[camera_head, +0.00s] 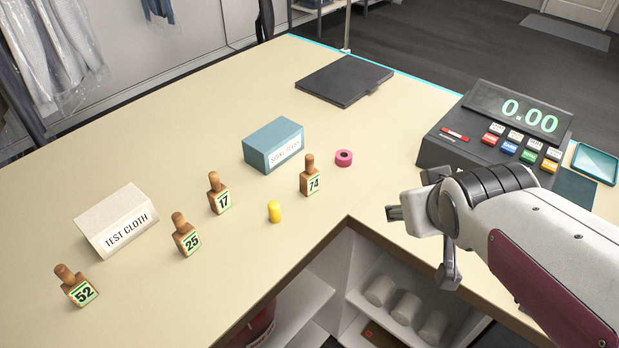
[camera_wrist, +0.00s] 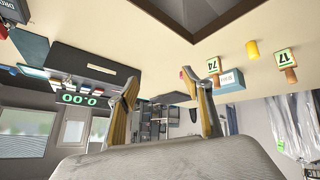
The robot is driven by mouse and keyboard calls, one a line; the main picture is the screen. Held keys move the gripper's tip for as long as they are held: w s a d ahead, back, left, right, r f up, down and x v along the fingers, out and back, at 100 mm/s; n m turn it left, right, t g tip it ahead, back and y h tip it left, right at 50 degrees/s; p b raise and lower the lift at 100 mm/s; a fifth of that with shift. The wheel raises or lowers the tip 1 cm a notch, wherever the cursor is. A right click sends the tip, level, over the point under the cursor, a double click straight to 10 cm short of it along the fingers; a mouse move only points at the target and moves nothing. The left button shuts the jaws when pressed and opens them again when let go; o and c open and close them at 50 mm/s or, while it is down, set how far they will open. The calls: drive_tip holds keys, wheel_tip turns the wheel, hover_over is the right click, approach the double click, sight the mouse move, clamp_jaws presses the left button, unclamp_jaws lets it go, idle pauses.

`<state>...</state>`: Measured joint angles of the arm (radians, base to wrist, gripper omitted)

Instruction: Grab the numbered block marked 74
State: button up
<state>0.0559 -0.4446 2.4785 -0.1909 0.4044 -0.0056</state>
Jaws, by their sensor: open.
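The block marked 74 (camera_head: 310,178) is a brown wooden peg-like piece with a green-edged white number label. It stands upright on the cream counter (camera_head: 225,275), near its inner corner. In the wrist view, which is upside down, block 74 (camera_wrist: 213,65) appears just beyond the tip of one finger. My gripper (camera_head: 420,246) is open and empty, to the right of the block and apart from it, over the open shelf side of the counter. Both fingers of my gripper (camera_wrist: 173,80) show spread in the wrist view.
Blocks 17 (camera_head: 218,195), 25 (camera_head: 186,236) and 52 (camera_head: 76,287) stand to the left. Near block 74 are a yellow cylinder (camera_head: 274,212), a pink tape roll (camera_head: 344,158) and a blue box (camera_head: 270,146). A register (camera_head: 470,150) stands behind my arm.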

sight(317, 178)
drive_tip(key=w+a+f+n+t+y, duration=0.1)
drive_tip(key=w+f+n+t+y, duration=0.25)
drive_tip(key=w, duration=1.15)
drive_tip(key=w+a+f+n+y, duration=0.1)
drive_tip(key=a+f, duration=0.1)
drive_tip(key=f, duration=0.1)
drive_tip(key=w+a+f+n+t+y, duration=0.1)
drive_tip(key=w+a+f+y, duration=0.1)
drive_tip(key=a+f, duration=0.1)
drive_tip(key=w+a+f+n+y, duration=0.1)
drive_tip(key=a+f+y, duration=0.1)
drive_tip(key=f, duration=0.1)
drive_tip(key=shift+w+a+t, duration=0.35)
drive_tip(key=shift+s+a+f+y, duration=0.25)
drive_tip(key=shift+a+y, duration=0.15)
drive_tip(key=shift+y, duration=0.1)
drive_tip(key=shift+s+a+f+y, duration=0.25)
drive_tip(key=shift+a+y, duration=0.1)
drive_tip(key=shift+y, duration=0.1)
drive_tip(key=shift+s+a+f+t+y, duration=0.3)
drive_tip(key=shift+s+a+y, duration=0.1)
drive_tip(key=shift+y, duration=0.3)
drive_tip(key=shift+s+a+y, duration=0.2)
drive_tip(key=shift+s+y, duration=0.2)
drive_tip(key=shift+y, duration=0.1)
